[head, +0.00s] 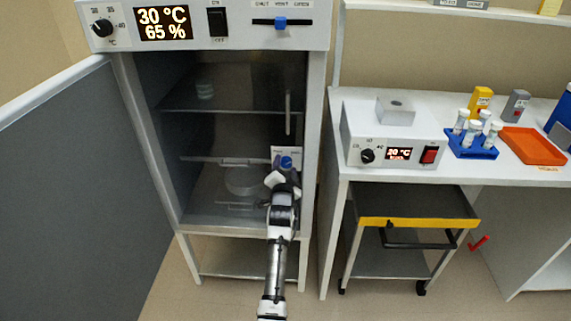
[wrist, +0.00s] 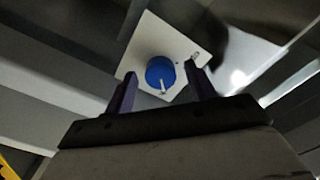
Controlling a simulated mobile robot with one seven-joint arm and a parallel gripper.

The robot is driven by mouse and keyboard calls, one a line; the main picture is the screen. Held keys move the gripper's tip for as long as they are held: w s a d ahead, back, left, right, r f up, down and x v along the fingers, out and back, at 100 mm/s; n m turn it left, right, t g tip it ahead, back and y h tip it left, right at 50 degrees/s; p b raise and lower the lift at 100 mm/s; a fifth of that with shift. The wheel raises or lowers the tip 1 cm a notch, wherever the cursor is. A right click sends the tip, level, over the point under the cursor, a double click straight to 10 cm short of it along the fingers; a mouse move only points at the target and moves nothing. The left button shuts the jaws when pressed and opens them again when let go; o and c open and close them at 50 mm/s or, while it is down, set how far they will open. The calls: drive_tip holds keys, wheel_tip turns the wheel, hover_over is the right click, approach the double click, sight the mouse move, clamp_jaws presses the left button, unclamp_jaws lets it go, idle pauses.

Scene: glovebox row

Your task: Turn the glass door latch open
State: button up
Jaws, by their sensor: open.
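The glass door latch is a round blue knob (head: 287,162) on a white plate (head: 276,152), low on the right side of the incubator's glass door (head: 225,130). The glass door looks closed. The knob also shows in the wrist view (wrist: 160,70), with a white pointer mark toward the bottom of that picture and small lettering on the plate. My gripper (head: 283,178) is in front of the knob. In the wrist view its two dark fingers (wrist: 161,72) are open, one on each side of the knob. I cannot tell whether they touch it.
The grey outer door (head: 60,190) stands wide open at the left. A vertical handle (head: 288,112) is above the latch. At the right are a bench (head: 460,175) with a heater box (head: 395,135), a blue tube rack (head: 472,146) and an orange tray (head: 535,143), and a cart (head: 400,205) below.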

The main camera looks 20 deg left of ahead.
drive_tip(key=shift+w+a, duration=0.15)
drive_tip(key=shift+w, duration=0.3)
drive_tip(key=c, duration=1)
drive_tip(key=shift+o, duration=0.2)
